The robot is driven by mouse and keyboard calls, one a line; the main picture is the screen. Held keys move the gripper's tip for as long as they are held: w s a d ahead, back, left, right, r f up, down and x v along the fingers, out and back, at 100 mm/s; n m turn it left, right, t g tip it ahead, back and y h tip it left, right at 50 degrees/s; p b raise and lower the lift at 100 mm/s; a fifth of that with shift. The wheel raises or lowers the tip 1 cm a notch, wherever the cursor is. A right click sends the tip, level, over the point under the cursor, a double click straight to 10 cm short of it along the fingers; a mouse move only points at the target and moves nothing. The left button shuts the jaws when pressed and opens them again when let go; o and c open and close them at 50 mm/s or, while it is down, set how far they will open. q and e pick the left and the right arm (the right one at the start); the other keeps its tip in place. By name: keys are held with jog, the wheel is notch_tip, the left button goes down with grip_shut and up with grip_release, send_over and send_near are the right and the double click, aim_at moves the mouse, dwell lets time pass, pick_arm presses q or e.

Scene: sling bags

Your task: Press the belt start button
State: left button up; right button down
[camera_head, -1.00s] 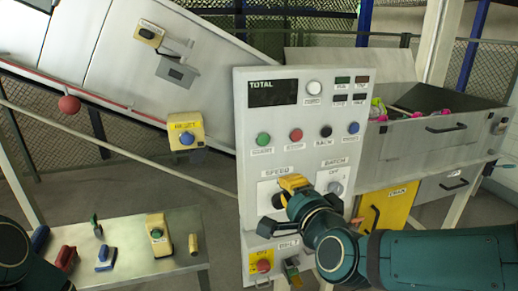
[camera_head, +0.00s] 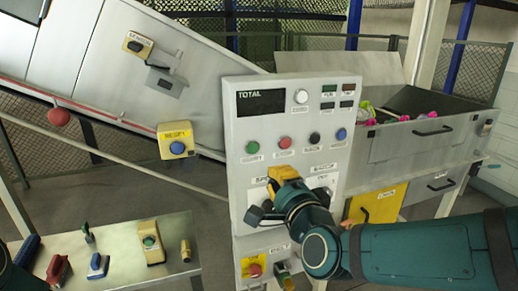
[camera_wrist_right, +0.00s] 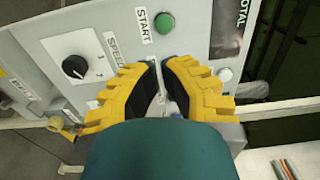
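The control panel (camera_head: 238,130) stands upright in the middle. Its green button (camera_head: 253,147) is at the left of a row of buttons. In the right wrist view the green button (camera_wrist_right: 165,22) bears the label START and lies just beyond the fingertips, uncovered and apart from them. My right gripper (camera_head: 270,190) is in front of the panel's speed area, below the button. In the right wrist view its yellow fingers with black pads (camera_wrist_right: 160,62) are nearly together at the tips, holding nothing. Of my left arm only a dark piece shows at the lower left edge; its gripper is out of view.
Red (camera_head: 284,142), black (camera_head: 312,139) and blue (camera_head: 341,134) buttons sit right of the green one. The speed knob (camera_wrist_right: 75,67) is near my right fingers. A red button on yellow (camera_head: 254,270) is lower. A side table (camera_head: 120,240) holds several small items.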

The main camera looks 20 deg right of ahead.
aim_at(257, 152)
jog(key=w, duration=1.1)
jog(key=shift+w+a+p, duration=0.15)
jog(key=shift+w+p, duration=0.15)
